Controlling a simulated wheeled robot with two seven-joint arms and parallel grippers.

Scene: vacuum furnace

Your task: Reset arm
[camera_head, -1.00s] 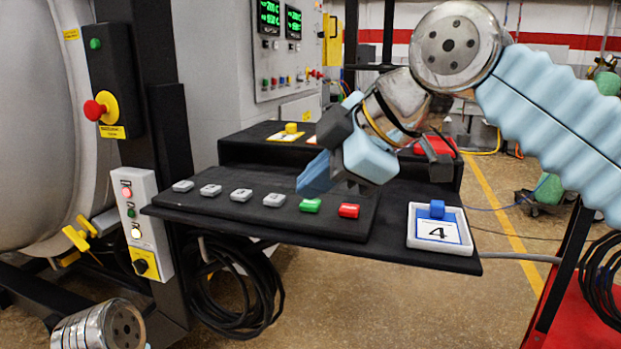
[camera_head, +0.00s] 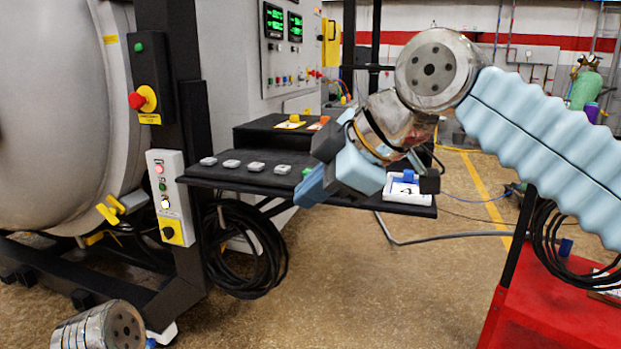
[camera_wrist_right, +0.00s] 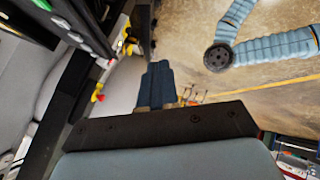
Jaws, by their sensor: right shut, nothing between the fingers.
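My right gripper (camera_head: 312,187) is in front of the black button shelf in the head view. Its blue fingers are together and hold nothing. It hides the right part of the shelf's button row and part of the tile marked 4 (camera_head: 406,187). In the right wrist view its closed dark blue fingers (camera_wrist_right: 161,84) point away from the camera. Of my left arm, only a metal joint shows at the lower left of the head view; its gripper is out of view.
The black shelf (camera_head: 230,175) carries several grey buttons. A furnace vessel (camera_head: 60,130) and a white button box (camera_head: 170,198) stand left. A red cart (camera_head: 545,310) is at the lower right. The floor in the middle is open.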

